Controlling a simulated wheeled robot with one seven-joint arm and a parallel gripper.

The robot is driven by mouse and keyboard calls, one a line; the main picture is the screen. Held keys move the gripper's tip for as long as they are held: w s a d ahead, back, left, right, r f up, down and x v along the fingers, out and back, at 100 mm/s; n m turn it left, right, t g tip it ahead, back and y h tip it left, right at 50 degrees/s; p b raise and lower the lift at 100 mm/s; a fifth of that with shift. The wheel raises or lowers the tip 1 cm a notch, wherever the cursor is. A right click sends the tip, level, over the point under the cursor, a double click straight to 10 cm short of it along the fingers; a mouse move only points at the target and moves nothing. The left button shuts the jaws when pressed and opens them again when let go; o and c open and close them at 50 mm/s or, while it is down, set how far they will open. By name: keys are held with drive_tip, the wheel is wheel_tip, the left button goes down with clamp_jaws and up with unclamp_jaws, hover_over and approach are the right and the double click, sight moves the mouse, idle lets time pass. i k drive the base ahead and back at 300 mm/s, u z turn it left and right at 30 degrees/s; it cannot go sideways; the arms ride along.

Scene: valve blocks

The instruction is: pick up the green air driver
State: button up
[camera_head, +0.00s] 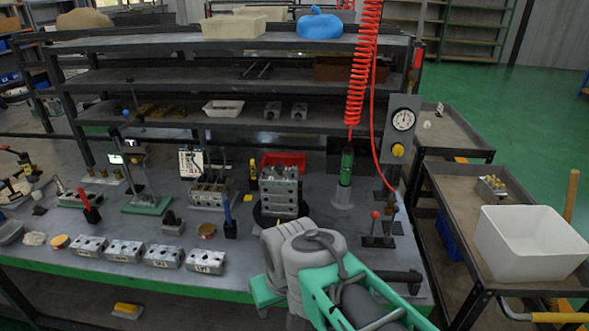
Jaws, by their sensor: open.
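The green air driver (346,165) stands upright at the right part of the workbench, below a red coiled hose (356,90). Its lower end sits in a pale grey round holder (342,196). My gripper (264,292) is low in the picture at the bench's front edge, to the left of and nearer than the driver. It is open and apart from the driver. My grey and green arm comes in from the lower right and hides much of the gripper; its fingertips do not show clearly.
A metal valve block (280,192) stands left of the driver, with a red bin (284,160) behind it. A gauge panel (402,125) and a red-knobbed lever (375,228) are to the right. Several small blocks line the front left. A cart carries a white bin (530,240).

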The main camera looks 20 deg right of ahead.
sight(348, 152)
drive_tip(key=k, duration=0.65)
drive_tip(key=u, duration=0.5)
drive_tip(key=i, duration=1.1)
drive_tip(key=z, duration=0.5)
